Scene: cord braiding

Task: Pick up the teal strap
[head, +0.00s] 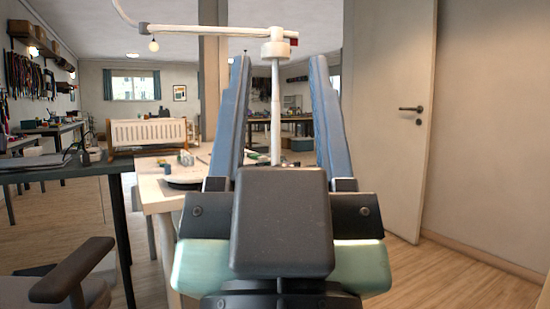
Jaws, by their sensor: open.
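I cannot make out the teal strap. The pale table (158,196) lies beyond and left of my gripper, and small items (186,158) on it are too small to name surely. My gripper hides much of that table.
A white post (275,110) stands upright behind the fingers. A dark table (60,173) and an office chair (75,270) are at left. A cream slatted piece (147,132) stands farther back. A door (395,110) is at right, with bare floor (465,275) before it.

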